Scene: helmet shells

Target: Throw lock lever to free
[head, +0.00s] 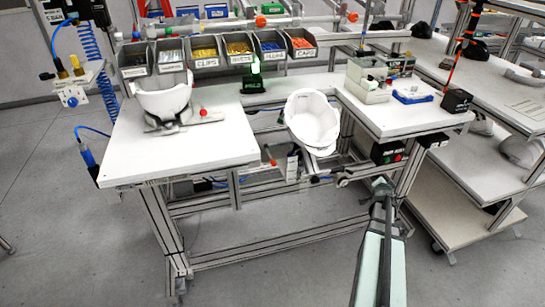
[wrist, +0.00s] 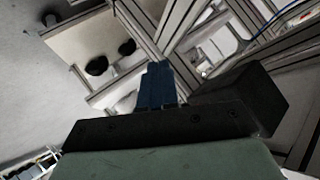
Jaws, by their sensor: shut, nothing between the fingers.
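A white helmet shell (head: 313,118) sits tilted in a holder in the gap between the two white tabletops. A small lever with an orange-red tip (head: 268,154) stands at the front rail, left of a white tag (head: 292,167); I cannot tell for sure whether it is the lock lever. My gripper (head: 381,184) is at the end of my arm, in front of the bench and to the right of the shell, apart from both. In the wrist view its blue fingers (wrist: 157,84) are together and empty. The lever does not show clearly in the wrist view.
A second white shell (head: 164,101) sits on the left tabletop (head: 180,150). Labelled bins (head: 205,52) line the back. Small devices (head: 370,80) stand on the right tabletop. A cart (head: 455,205) is on the right. The floor in front is clear.

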